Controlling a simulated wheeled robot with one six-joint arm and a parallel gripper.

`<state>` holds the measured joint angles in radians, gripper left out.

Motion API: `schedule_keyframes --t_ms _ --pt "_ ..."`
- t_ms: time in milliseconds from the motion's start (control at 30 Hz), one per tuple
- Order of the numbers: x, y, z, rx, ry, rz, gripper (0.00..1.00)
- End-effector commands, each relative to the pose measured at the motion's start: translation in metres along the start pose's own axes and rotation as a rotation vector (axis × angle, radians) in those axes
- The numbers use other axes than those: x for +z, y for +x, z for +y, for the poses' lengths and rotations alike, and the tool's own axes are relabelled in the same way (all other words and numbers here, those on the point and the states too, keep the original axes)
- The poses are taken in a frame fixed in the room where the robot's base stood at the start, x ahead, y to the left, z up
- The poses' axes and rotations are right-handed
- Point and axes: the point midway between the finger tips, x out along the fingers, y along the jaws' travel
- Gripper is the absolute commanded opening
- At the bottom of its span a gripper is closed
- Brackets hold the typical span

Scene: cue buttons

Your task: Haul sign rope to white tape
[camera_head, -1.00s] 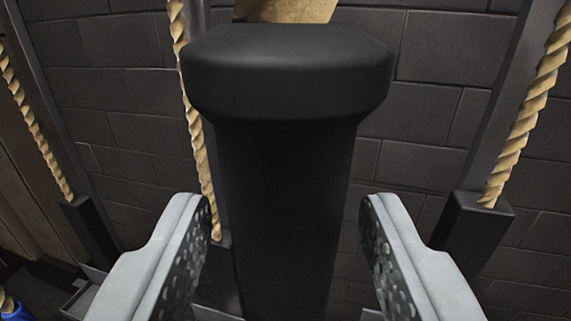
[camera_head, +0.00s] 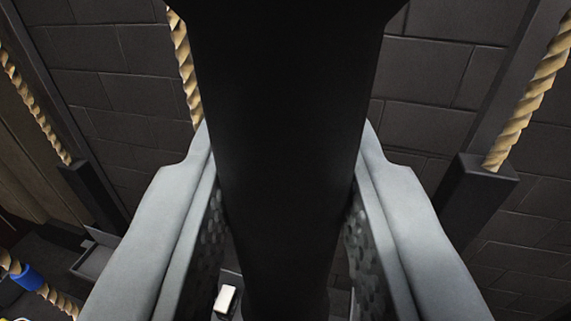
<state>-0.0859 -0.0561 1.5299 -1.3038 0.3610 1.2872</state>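Three tan ropes hang in view: a left rope (camera_head: 35,110), a middle rope (camera_head: 186,70) partly hidden behind a black post, and a right rope (camera_head: 530,105). A further rope piece (camera_head: 60,300) at the lower left carries a blue band (camera_head: 27,278). I cannot tell which is the sign rope, and no white tape is clearly seen on a rope. My gripper (camera_head: 285,135) is open, its fingers on either side of the black post (camera_head: 285,200). The post hides part of the fingertips. Narrow gaps show beside the post lower down; contact higher up is unclear.
Dark block wall (camera_head: 440,80) stands behind. Black holders sit at the foot of the left rope (camera_head: 88,190) and right rope (camera_head: 478,190). A grey tray-like box (camera_head: 95,258) is at lower left. A small white piece (camera_head: 227,298) shows low beside the post.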

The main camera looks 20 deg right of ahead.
Motion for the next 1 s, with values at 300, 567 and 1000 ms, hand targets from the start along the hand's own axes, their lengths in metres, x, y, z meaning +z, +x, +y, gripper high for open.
schedule_keyframes --t_ms 300,567,1000 --pt "-0.050 -0.001 0.000 -0.001 0.003 0.006 0.00" --pt "-0.108 -0.001 0.000 -0.001 0.003 0.006 0.00" --pt "-0.166 -0.001 0.000 -0.001 0.000 0.004 0.00"
